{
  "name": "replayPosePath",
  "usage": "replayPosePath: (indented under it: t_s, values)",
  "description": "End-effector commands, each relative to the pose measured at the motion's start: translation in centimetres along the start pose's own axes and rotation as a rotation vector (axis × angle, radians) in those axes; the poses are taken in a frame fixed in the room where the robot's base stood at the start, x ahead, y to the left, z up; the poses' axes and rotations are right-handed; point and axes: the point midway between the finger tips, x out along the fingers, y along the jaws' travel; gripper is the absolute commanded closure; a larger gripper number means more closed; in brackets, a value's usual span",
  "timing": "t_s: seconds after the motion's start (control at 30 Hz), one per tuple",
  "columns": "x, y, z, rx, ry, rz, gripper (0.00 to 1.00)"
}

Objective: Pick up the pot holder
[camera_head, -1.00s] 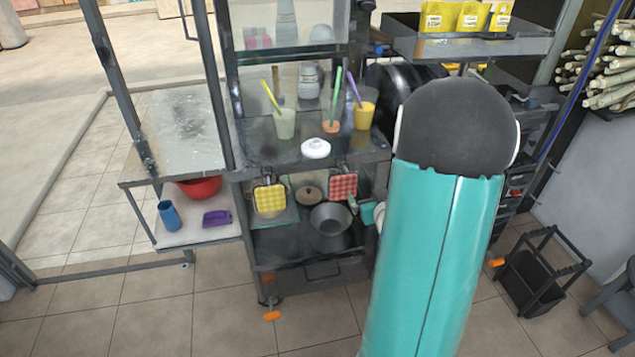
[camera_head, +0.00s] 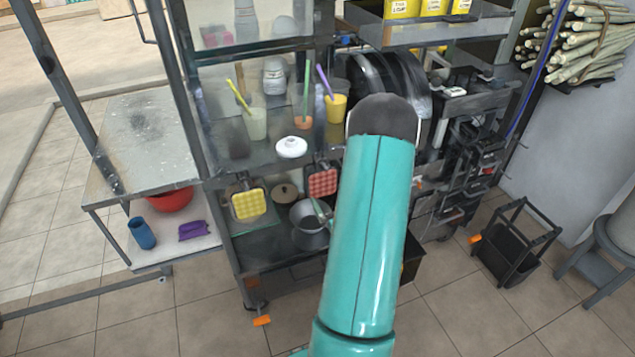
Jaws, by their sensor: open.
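Two square quilted pot holders hang at the front of the shelf unit, below its middle shelf. One is a yellow checked pot holder (camera_head: 249,204) and the other is a red checked pot holder (camera_head: 322,181), to its right. My teal arm covers the area to the right of the red one. A small teal part of my gripper (camera_head: 321,211) shows just below the red pot holder, in front of the grey pot (camera_head: 309,236). The gripper is open and I see nothing held; most of it is hidden behind my arm.
The middle shelf (camera_head: 270,158) holds cups with straws and a white lid (camera_head: 291,147). A side table (camera_head: 150,135) stands left, with a red bowl (camera_head: 170,199), blue cup (camera_head: 141,232) and purple item (camera_head: 193,230) below. A black rack (camera_head: 517,245) stands right.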

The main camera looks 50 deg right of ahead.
Motion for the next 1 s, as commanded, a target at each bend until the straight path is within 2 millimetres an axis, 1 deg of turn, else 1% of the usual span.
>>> replayPosePath:
  t_s: [0.03, 0.2, 0.43, 0.6, 0.7, 0.8, 0.97, 1.0]
  values:
    - [1.1, -0.1, 0.0, 0.0, 0.002, -0.003, 0.0]
    - [3.8, -0.1, 0.0, 0.001, 0.001, -0.002, 0.0]
    - [5.8, -0.4, 0.0, 0.001, 0.001, -0.005, 0.0]
    - [8.6, -0.5, 0.0, 0.001, 0.0, -0.006, 0.0]
    - [9.8, -0.6, 0.0, 0.001, 0.0, -0.006, 0.0]
    - [10.3, -0.6, 0.0, 0.001, 0.0, -0.005, 0.0]
    - [10.3, -0.6, 0.0, 0.002, 0.0, -0.005, 0.0]
    - [10.3, -0.6, 0.0, 0.002, 0.0, -0.005, 0.04]
